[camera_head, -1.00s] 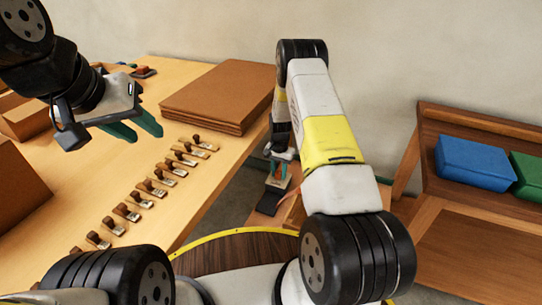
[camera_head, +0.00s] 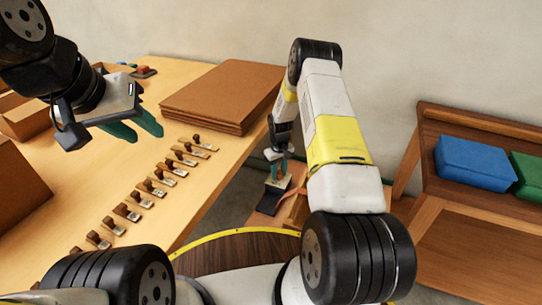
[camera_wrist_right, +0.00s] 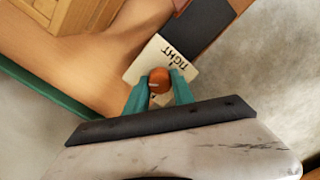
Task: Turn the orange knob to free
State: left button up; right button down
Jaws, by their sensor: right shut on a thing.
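The orange knob (camera_wrist_right: 159,80) sits on a pale plate (camera_wrist_right: 146,62) in the right wrist view. The plate carries the dark word "TIGHT", upside down there. My right gripper (camera_wrist_right: 160,88) has its teal fingers on either side of the knob and is shut on it. In the head view my right gripper (camera_head: 276,172) is low, between the workbench and the wooden seat; the knob is too small to make out there. Any "free" mark is hidden or out of view. My left gripper (camera_head: 140,126) hangs over the bench, its teal fingers apart and empty.
The workbench (camera_head: 90,190) bears a row of several small wooden-handled tools (camera_head: 142,199) and a stack of brown sheets (camera_head: 222,95). A wooden seat (camera_head: 480,245) with a blue block (camera_head: 472,163) and a green block (camera_head: 527,175) stands at the right.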

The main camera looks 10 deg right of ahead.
aim_at(279, 172)
jog(key=n, duration=0.5)
jog(key=shift+n, duration=0.3)
jog(key=n, duration=0.4)
jog(key=shift+r+n, duration=0.1)
jog(key=shift+n, duration=0.6)
jog(key=c, duration=1.1)
grip_release()
notch_tip(279, 172, up, 8)
jog(key=shift+f, duration=0.15)
